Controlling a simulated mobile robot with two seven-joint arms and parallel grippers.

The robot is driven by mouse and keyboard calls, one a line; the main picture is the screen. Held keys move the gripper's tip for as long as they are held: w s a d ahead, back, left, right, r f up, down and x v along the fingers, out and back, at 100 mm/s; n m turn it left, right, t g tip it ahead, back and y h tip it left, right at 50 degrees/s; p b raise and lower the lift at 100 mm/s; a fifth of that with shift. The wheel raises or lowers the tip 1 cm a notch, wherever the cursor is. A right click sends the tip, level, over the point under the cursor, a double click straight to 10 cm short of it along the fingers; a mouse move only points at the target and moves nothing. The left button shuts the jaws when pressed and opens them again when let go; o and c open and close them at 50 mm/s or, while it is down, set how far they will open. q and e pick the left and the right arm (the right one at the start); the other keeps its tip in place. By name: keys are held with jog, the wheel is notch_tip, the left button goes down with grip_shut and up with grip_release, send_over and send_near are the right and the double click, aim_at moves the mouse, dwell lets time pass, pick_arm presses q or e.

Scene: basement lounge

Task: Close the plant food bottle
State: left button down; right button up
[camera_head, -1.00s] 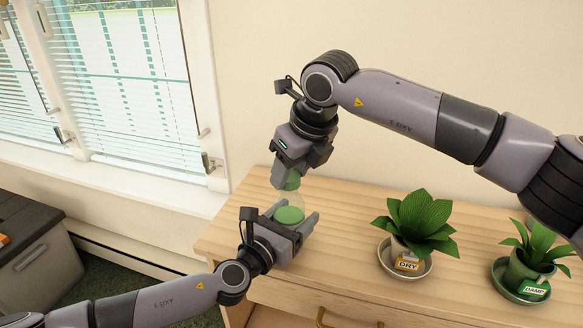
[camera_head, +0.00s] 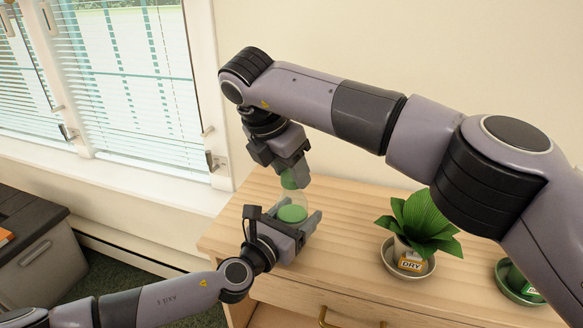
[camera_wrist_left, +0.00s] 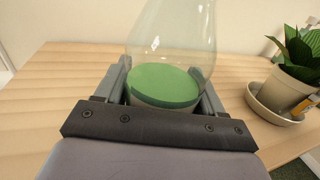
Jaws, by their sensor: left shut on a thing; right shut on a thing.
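The plant food bottle (camera_head: 294,201) is clear, with green content at its bottom, and stands upright over the wooden cabinet top. My left gripper (camera_head: 287,224) is shut around its lower part; the left wrist view shows the bottle (camera_wrist_left: 168,45) between the two fingers. My right gripper (camera_head: 291,172) points down above the bottle and is shut on a green cap (camera_head: 288,181). The cap is right at the bottle's top. I cannot tell whether it sits on the neck, and the left wrist view cuts the neck off.
A potted plant labelled DRY (camera_head: 417,229) stands on a saucer to the right. The cabinet top (camera_head: 350,215) is bare between the bottle and the DRY plant. A window stands at left.

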pick_arm(q)
jog(key=shift+s, duration=0.1)
pick_arm(e)
jog(key=shift+m, duration=0.7)
pick_arm(q)
jog(key=shift+d, duration=0.1)
pick_arm(e)
jog(key=o, duration=1)
jog(key=shift+r, duration=0.1)
jog(key=shift+r, duration=2.2)
jog(key=o, duration=0.5)
pick_arm(q)
jog(key=shift+c, duration=0.2)
grip_release()
pick_arm(e)
jog(key=shift+o, duration=0.2)
